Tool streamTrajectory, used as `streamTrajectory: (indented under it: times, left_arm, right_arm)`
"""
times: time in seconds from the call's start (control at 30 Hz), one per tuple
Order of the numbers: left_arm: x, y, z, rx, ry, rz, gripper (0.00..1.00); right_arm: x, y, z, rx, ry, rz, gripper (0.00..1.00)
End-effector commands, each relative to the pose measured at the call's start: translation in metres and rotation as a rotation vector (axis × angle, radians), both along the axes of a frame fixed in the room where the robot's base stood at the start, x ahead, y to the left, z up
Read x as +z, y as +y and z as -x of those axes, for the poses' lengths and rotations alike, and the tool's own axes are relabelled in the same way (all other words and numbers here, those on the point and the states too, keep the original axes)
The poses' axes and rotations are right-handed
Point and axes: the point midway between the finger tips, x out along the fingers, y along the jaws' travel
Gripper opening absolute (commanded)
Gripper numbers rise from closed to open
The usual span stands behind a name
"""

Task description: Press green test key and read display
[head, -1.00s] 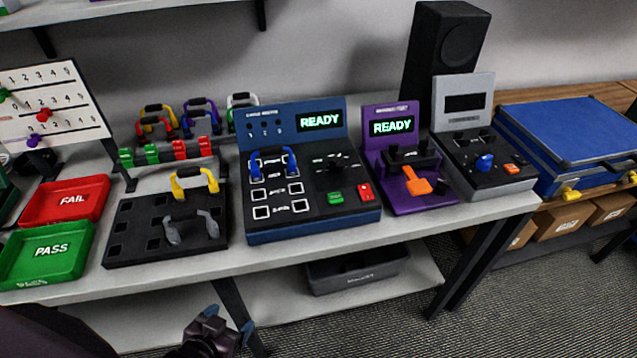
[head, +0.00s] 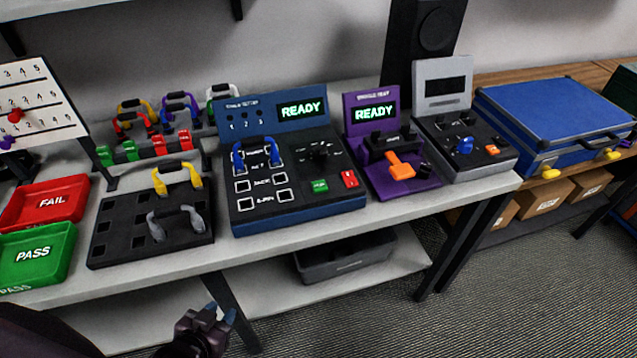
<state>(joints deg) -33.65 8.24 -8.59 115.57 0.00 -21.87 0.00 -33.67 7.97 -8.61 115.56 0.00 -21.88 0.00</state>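The blue cable tester (head: 300,212) stands on the bench in the middle of the head view. Its green key (head: 320,186) is at the front right of the black panel, left of a red key (head: 349,179). Its display (head: 302,109) reads READY in light green. A blue cable (head: 258,156) sits in the top row of sockets on the panel. My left gripper (head: 219,312) is low at the bottom of the view, in front of the bench and well apart from the tester. Its blue-tipped fingers are apart with nothing visible between them. My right gripper is out of view.
A purple tester (head: 408,192) with an orange lever also reads READY. A black tray (head: 112,246) holds yellow and grey cables. The red FAIL tray (head: 22,222) and green PASS tray (head: 58,262) are at left. A blue case (head: 550,115) is at right.

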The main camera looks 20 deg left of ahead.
Motion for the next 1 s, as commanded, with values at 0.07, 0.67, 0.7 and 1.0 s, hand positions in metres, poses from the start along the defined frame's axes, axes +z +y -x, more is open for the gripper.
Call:
streamTrajectory:
  times: [0.07, 0.67, 0.7, 1.0]
  left_arm:
    - [0.0001, 0.0000, 0.0001, 0.000, 0.000, 0.000, 0.21]
    - [0.0000, 0.0001, 0.0002, 0.000, 0.000, 0.000, 0.00]
    - [0.0000, 0.0001, 0.0002, 0.000, 0.000, 0.000, 0.00]
    - [0.0000, 0.0001, 0.0003, 0.000, 0.001, 0.000, 0.00]
  right_arm:
    - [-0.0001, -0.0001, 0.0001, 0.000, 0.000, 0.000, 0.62]
    - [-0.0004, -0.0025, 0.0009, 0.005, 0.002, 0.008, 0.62]
    - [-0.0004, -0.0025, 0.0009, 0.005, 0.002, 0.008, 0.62]
    - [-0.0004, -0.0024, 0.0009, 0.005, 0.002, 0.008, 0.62]
